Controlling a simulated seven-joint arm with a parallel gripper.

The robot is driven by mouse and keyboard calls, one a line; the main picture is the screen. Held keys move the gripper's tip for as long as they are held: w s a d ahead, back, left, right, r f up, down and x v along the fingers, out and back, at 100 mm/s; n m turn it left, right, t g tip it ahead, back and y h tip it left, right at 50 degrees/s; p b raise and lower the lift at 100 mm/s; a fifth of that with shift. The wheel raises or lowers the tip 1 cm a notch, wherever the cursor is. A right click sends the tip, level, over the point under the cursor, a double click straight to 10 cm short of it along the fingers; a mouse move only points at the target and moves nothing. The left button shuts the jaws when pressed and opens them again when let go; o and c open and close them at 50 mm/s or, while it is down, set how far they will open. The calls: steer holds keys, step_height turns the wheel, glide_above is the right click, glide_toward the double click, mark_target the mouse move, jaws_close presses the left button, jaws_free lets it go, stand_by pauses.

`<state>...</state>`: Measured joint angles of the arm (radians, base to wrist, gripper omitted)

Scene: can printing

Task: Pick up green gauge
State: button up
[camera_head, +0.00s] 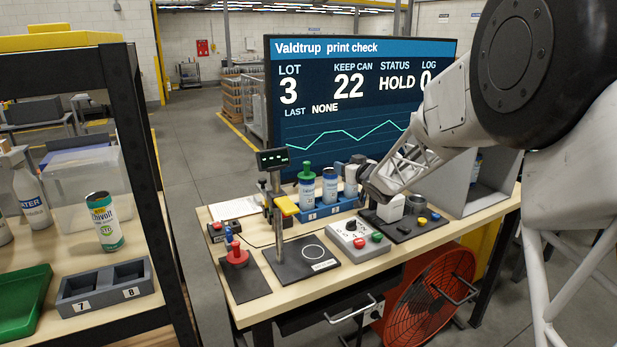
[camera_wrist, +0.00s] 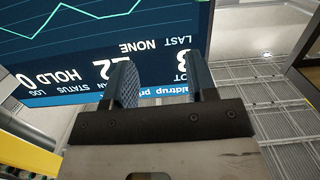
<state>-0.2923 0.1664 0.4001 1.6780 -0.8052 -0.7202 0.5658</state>
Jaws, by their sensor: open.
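A green knob-like piece (camera_head: 307,171), which looks like the green gauge, sits on top of a blue and white can (camera_head: 307,193) in the blue rack on the workbench. My gripper (camera_head: 366,174) is above the bench, to the right of the green piece and apart from it. In the wrist view my gripper (camera_wrist: 163,82) is open, with nothing between its two fingers. The wrist view faces the screen upside down, and the green piece does not show there.
A red knob-like piece (camera_head: 236,254) stands on a dark pad at the bench's left. A second can (camera_head: 330,186) stands close to the green piece. The display screen (camera_head: 350,90) rises behind. A button box (camera_head: 358,240) and a post (camera_head: 276,215) stand in front.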

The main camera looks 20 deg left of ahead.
mark_target(307, 175)
steer(key=w+a+f+n+g+y, duration=0.1)
steer(key=a+f+n+g+y, duration=0.1)
steer(key=a+f, duration=0.3)
steer(key=a+y, duration=0.1)
steer(key=a, duration=0.2)
steer(key=shift+w+g+y, duration=0.15)
steer(key=shift+g+y, duration=0.25)
steer(key=shift+w+a, duration=0.1)
steer(key=shift+a, duration=0.1)
steer(key=shift+x, duration=1.15)
steer(key=shift+x, duration=2.6)
steer(key=shift+c, duration=0.2)
